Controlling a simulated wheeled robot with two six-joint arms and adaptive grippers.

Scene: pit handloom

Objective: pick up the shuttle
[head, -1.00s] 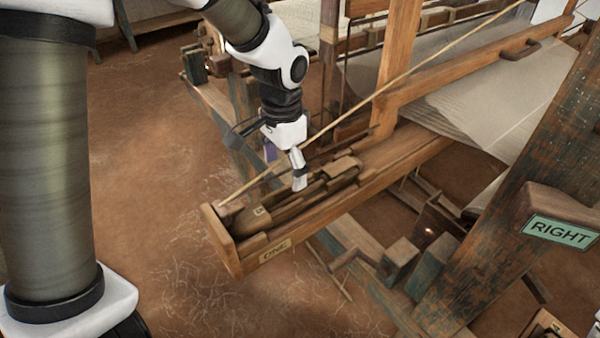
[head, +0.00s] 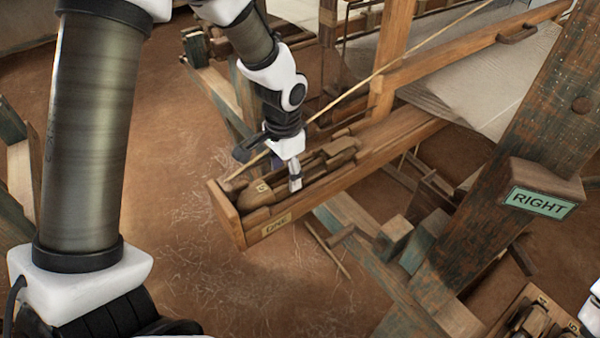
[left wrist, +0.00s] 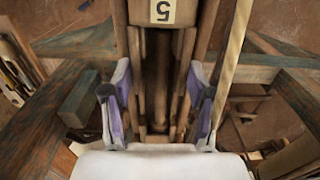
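The shuttle (head: 262,196) is a brown wooden piece with a small pale tag, lying in the open wooden box at the end of the loom's beam. My left gripper (head: 294,180) is over the box, at the shuttle's middle. In the left wrist view the gripper (left wrist: 160,108) is open, with one purple-padded finger on each side of the shuttle. I cannot tell whether they touch it.
The box (head: 234,222) has raised walls and a label. A thin pale stick (head: 345,98) slants close past my left gripper. A thick post with a RIGHT sign (head: 540,202) stands at right. A tray (head: 512,305) holds dark items at lower right.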

